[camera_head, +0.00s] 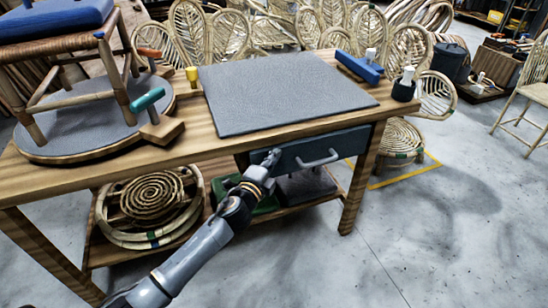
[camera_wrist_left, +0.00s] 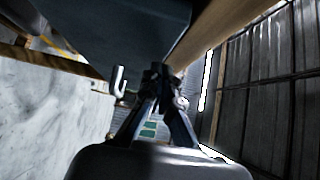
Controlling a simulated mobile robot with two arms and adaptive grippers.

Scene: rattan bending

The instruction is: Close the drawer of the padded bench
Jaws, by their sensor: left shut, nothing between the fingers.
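The padded bench (camera_head: 110,166) is a wooden table with a grey pad (camera_head: 285,88) on top. Its dark blue-grey drawer (camera_head: 292,153) sits under the right part of the top, with a pale bar handle (camera_head: 318,161) on its front. How far the drawer stands out is hard to tell. My left gripper (camera_head: 272,156) is shut and empty at the left part of the drawer front, left of the handle. Contact is unclear. In the left wrist view the gripper (camera_wrist_left: 160,72) is beside the dark drawer (camera_wrist_left: 120,35), with the handle (camera_wrist_left: 118,82) to its left.
A round grey turntable (camera_head: 75,128) with a blue-seated stool (camera_head: 60,20) stands on the left of the bench. A blue tool (camera_head: 360,66) and a dark cup (camera_head: 404,90) are at the right end. Rattan coils (camera_head: 150,200) lie on the lower shelf. Floor at right front is clear.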

